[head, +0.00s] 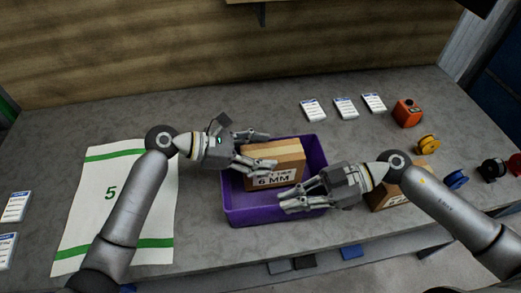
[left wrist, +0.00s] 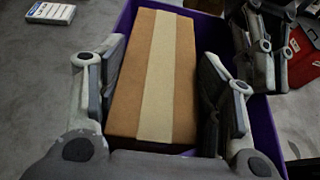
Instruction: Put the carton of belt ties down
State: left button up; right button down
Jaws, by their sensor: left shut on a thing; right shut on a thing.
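The carton of belt ties (head: 275,178) is a brown box with a pale tape strip and a "6 MM" label. It is in or just above the purple tote (head: 268,215); I cannot tell whether it touches the tote's floor. My left gripper (head: 257,150) is shut on the carton's left end, one finger on each long side. In the left wrist view the carton (left wrist: 154,75) lies between my left fingers (left wrist: 160,95). My right gripper (head: 287,199) is at the tote's front wall, shut on its rim (left wrist: 266,125).
A white sack marked 5 (head: 110,195) with green bands lies on the left of the grey bench (head: 70,125). Another carton (head: 385,197) stands right of the tote, partly hidden by my right arm. Label cards (head: 345,107), an orange device (head: 407,112) and coloured spools (head: 428,144) are at the back right.

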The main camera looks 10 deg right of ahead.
pick_arm(q)
jog(key=shift+f, duration=0.1)
jog(key=o, duration=1.4)
jog(key=shift+r, duration=0.2)
jog(key=v, duration=1.2)
jog(key=shift+s+r, duration=0.1)
jog(key=shift+r, duration=0.25)
pick_arm(e)
jog(key=c, duration=1.6)
grip_release()
jog(key=shift+o, duration=0.2)
